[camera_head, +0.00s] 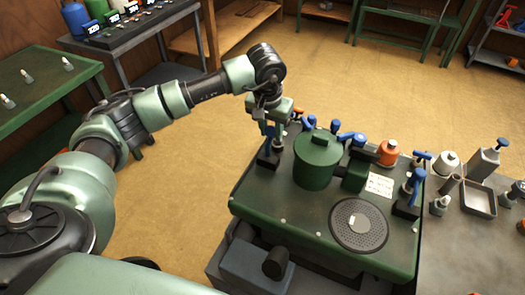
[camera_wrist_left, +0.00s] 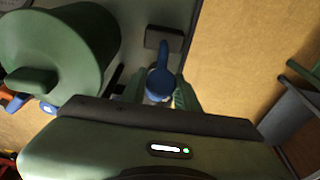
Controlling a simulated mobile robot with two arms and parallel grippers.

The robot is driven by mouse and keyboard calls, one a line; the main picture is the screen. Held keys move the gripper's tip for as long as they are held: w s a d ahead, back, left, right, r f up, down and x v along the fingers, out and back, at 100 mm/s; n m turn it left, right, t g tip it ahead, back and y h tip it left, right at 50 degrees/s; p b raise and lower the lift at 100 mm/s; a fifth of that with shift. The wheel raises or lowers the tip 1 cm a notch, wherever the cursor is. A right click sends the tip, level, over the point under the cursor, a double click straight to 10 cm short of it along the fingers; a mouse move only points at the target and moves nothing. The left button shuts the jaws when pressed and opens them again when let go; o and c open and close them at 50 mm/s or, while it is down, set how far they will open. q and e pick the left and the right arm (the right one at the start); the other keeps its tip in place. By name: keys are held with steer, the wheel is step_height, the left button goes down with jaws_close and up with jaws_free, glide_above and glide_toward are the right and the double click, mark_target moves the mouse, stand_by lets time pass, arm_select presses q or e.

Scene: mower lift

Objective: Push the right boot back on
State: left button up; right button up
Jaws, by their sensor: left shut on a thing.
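My left gripper (camera_head: 270,137) reaches down over the far left corner of the green mower deck (camera_head: 270,205). It is shut on a blue elbow-shaped cap, which shows between its fingers in the left wrist view (camera_wrist_left: 160,80). This cap stands at a black block (camera_wrist_left: 165,39); whether it is fully seated cannot be told. A similar blue boot-like piece (camera_head: 407,186) stands at a black block near the deck's right edge, with no gripper near it. Which one is the right boot is not marked. My right gripper is not in view.
A tall green cylinder (camera_head: 317,163) stands close to the right of my left gripper. An orange cap (camera_head: 388,151), a white label and a round black grille (camera_head: 359,225) are on the deck. A grey bench (camera_head: 460,235) with small parts adjoins on the right.

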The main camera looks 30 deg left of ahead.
arm_select(q)
steer(key=shift+w+f+b, duration=0.2)
steer(key=shift+w+b, duration=0.4)
steer(key=shift+w, duration=0.3)
steer(key=shift+w+a+f+b, duration=0.1)
steer(key=shift+w+f+b, duration=0.45)
steer(key=shift+w, duration=0.25)
steer(key=shift+w+a+f+b, duration=0.1)
steer(key=shift+w+f+b, duration=0.2)
steer(key=shift+w+b, duration=0.4)
steer(key=shift+w+f+b, duration=0.8)
steer(key=shift+f+b, duration=0.25)
steer(key=shift+f, duration=0.05)
steer(key=shift+s+r, duration=0.1)
steer(key=o, duration=0.8)
steer(key=shift+o, duration=0.2)
steer(key=shift+w, duration=0.2)
